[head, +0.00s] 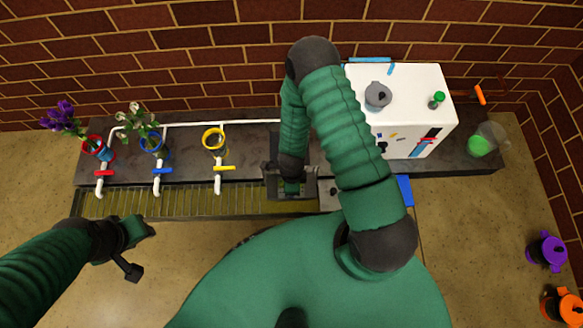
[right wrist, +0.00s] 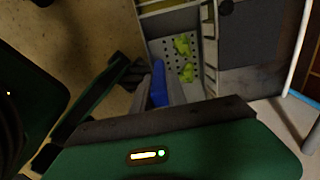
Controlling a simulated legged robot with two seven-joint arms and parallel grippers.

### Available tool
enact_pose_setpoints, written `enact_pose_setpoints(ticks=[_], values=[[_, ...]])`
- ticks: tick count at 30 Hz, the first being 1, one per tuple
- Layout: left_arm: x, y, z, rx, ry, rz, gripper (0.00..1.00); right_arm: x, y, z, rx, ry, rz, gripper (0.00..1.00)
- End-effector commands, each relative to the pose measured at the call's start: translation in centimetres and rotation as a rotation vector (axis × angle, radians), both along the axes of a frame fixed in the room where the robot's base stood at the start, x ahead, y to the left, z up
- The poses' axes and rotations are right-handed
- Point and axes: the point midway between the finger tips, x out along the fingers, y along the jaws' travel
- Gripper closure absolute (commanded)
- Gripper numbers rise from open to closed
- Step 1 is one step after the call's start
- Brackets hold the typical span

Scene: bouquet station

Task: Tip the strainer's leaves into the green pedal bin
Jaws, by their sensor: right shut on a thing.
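The strainer (right wrist: 171,62) is a grey perforated tray in the right wrist view, with light green leaves (right wrist: 184,48) lying on it. Its blue handle (right wrist: 158,84) lies between the fingers of my right gripper (right wrist: 152,88), which is shut on it. In the head view my right gripper (head: 291,188) is at the counter's front edge, at the right end of the grating, and my arm and gripper hide most of the strainer. My left gripper (head: 136,252) is open and empty, in front of the counter at the left. I cannot make out a green pedal bin.
Vases of purple flowers (head: 62,118) and white flowers (head: 140,122), and an empty yellow-rimmed vase (head: 214,138), stand behind white taps (head: 157,182). A white box (head: 415,105) stands to the right on the counter. Purple (head: 546,250) and orange (head: 566,306) lidded containers stand at the lower right.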

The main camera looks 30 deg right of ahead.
Motion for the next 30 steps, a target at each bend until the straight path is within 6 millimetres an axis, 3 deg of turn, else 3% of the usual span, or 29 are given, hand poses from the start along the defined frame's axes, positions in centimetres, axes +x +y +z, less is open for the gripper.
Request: enact_pose_setpoints(ticks=[30], values=[[0.0, 0.0, 7.2, 0.0, 0.0, 0.0, 0.64, 0.0, 0.0, 7.5, 0.001, 0.001, -0.001, 1.0]])
